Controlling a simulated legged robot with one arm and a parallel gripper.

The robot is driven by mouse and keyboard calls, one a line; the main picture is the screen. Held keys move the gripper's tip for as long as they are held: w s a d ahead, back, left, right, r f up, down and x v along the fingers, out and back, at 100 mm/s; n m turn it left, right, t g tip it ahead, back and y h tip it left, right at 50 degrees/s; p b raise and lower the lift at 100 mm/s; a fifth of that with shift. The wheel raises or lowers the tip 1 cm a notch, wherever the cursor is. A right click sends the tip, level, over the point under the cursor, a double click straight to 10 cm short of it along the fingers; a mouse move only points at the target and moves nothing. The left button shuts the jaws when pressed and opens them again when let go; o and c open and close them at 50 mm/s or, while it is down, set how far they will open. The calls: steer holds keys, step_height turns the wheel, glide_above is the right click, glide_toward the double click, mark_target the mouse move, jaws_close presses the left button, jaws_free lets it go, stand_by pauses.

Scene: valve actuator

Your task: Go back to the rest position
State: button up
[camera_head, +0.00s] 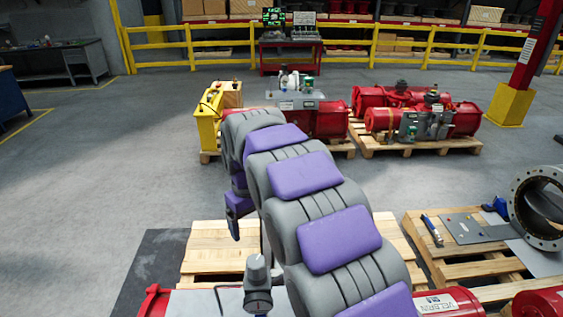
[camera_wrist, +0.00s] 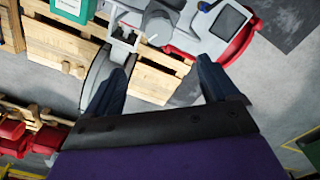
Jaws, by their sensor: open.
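My gripper (camera_wrist: 160,66) shows in the wrist view with two dark blue fingers spread apart and nothing between them. Beyond the fingertips is a red and grey device with a dark screen (camera_wrist: 229,22), apart from the fingers, above a wooden pallet. In the head view my grey and purple arm reaches forward from the bottom and bends down. Its end is mostly hidden behind the arm. Below it, a red actuator (camera_head: 448,300) with a white label and a grey upright fitting (camera_head: 258,282) are partly covered by my arm.
Wooden pallets (camera_head: 212,250) lie around the arm. A pallet at right holds a grey plate (camera_head: 478,228), tools and a large flanged pipe (camera_head: 540,205). More red actuators (camera_head: 440,118) stand on pallets ahead. A yellow railing (camera_head: 350,42) crosses the back.

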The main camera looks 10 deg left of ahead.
steer(key=s+d+r+m+b, duration=0.1)
steer(key=s+d+m, duration=0.1)
steer(key=s+d, duration=0.35)
steer(key=s+d+m, duration=0.1)
steer(key=s+d, duration=0.1)
steer(key=d, duration=0.6)
steer(key=s+d+r+m+b, duration=0.1)
steer(key=s+d+m, duration=0.15)
steer(key=d, duration=0.35)
steer(key=s+d+f+m, duration=0.1)
steer(key=s+d+f, duration=0.1)
steer(key=s+d, duration=0.2)
steer(key=s+d+f+m+g+b, duration=0.1)
steer(key=s+d, duration=0.3)
steer(key=s, duration=0.7)
steer(key=s+d+f+m, duration=0.2)
steer(key=s+d+f, duration=0.1)
steer(key=s, duration=0.5)
steer(key=shift+s+d+f+g, duration=0.2)
steer(key=shift+s+d+g, duration=0.05)
steer(key=shift+d+g, duration=0.15)
